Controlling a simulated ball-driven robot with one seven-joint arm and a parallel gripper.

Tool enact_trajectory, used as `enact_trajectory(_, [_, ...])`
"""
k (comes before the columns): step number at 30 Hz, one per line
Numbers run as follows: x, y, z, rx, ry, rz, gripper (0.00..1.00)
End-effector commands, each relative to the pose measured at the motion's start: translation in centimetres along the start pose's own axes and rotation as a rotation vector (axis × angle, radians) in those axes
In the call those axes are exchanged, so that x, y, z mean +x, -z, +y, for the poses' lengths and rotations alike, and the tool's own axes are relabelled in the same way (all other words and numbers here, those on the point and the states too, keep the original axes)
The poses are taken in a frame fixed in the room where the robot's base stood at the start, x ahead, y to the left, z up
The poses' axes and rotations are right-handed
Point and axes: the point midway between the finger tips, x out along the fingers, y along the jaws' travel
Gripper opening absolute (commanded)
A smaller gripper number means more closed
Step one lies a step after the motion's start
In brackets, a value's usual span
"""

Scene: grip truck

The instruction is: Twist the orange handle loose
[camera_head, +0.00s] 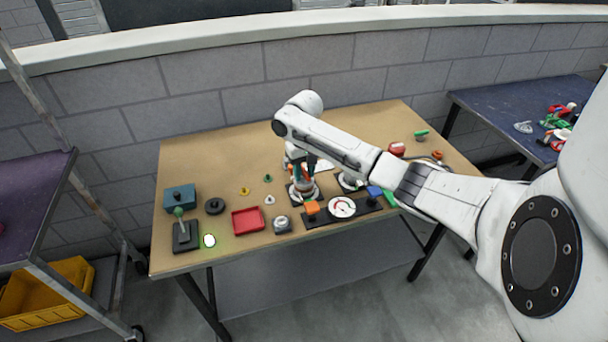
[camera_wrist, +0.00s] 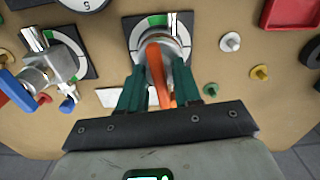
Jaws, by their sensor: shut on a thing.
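The orange handle (camera_wrist: 155,65) sits on a round metal fitting (camera_wrist: 172,45) over a square dial plate with a green and white ring (camera_wrist: 140,38). In the wrist view it stands between the two green fingers of my gripper (camera_wrist: 160,88), which is shut on it. The handle points from the fitting toward the gripper's palm, slightly slanted. In the head view my gripper (camera_head: 301,180) is over the dial plate (camera_head: 303,194) near the table's middle, and the arm hides part of it.
A second dial with a metal valve and blue handle (camera_wrist: 15,92) is close on the left in the wrist view. White (camera_wrist: 230,41) and yellow (camera_wrist: 260,72) knobs and a red tray (camera_wrist: 290,14) lie right.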

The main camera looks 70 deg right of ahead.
Motion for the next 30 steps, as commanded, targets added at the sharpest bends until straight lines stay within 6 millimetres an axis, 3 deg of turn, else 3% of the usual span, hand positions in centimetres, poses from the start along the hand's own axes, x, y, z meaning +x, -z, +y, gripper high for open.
enact_trajectory(30, [0.01,-0.07,-0.02,-0.601,0.000,-0.002,0.06])
